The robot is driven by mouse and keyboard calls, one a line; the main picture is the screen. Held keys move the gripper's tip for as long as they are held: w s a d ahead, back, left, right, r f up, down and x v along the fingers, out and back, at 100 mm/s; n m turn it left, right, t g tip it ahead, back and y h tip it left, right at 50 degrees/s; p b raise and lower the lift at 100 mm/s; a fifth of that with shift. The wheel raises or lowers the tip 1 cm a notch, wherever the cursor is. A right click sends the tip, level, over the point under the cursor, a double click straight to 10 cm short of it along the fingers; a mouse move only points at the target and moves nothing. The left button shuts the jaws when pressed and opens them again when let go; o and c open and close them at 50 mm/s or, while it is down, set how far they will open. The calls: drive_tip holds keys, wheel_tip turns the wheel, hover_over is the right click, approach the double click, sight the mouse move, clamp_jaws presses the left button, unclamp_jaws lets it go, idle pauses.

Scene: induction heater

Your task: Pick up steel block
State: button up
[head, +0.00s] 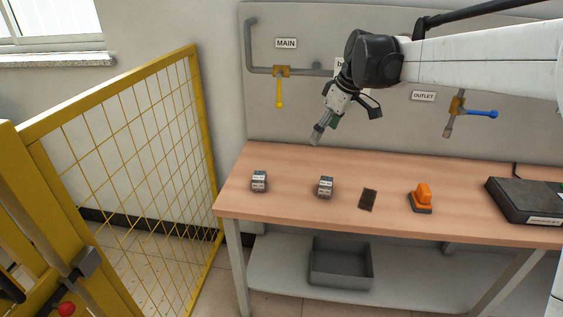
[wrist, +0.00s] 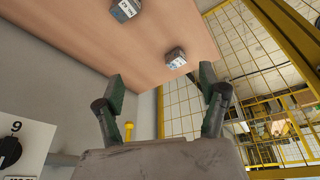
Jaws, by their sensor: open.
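Two small grey blocks with pale labels sit apart on the wooden table. One is the left block (head: 259,181), the other the middle block (head: 326,187). The labels are too small to read, so I cannot tell which is steel. My gripper (head: 316,136) is in the air above the back of the table, tilted down. In the wrist view my gripper (wrist: 162,82) has its two fingers spread with nothing between them. A block near the table end (wrist: 175,57) shows beyond the fingers, and another block (wrist: 125,9) is at the top edge.
A dark brown flat piece (head: 368,200), an orange item on a dark base (head: 421,199) and a black box device (head: 526,201) lie to the right on the table (head: 290,212). A grey bin (head: 340,264) is on the lower shelf. A yellow mesh fence (head: 140,160) stands left.

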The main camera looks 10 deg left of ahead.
drive_tip(key=w+a+f+n+g, duration=0.1)
drive_tip(key=w+a+f+n, duration=0.2)
drive_tip(key=w+a+f, duration=0.35)
drive_tip(key=n+g, duration=0.2)
drive_tip(key=n, duration=0.1)
approach(261, 175)
drive_tip(key=shift+n+y, duration=0.3)
drive_tip(key=shift+y, duration=0.2)
drive_tip(key=x, duration=0.7)
drive_tip(key=shift+w+d+f, duration=0.1)
drive_tip(key=shift+d, duration=0.2)
drive_tip(key=shift+d+x, duration=0.1)
drive_tip(key=shift+x, duration=1.2)
drive_tip(key=shift+d+x, duration=0.15)
drive_tip(key=shift+x, duration=1.15)
clamp_jaws()
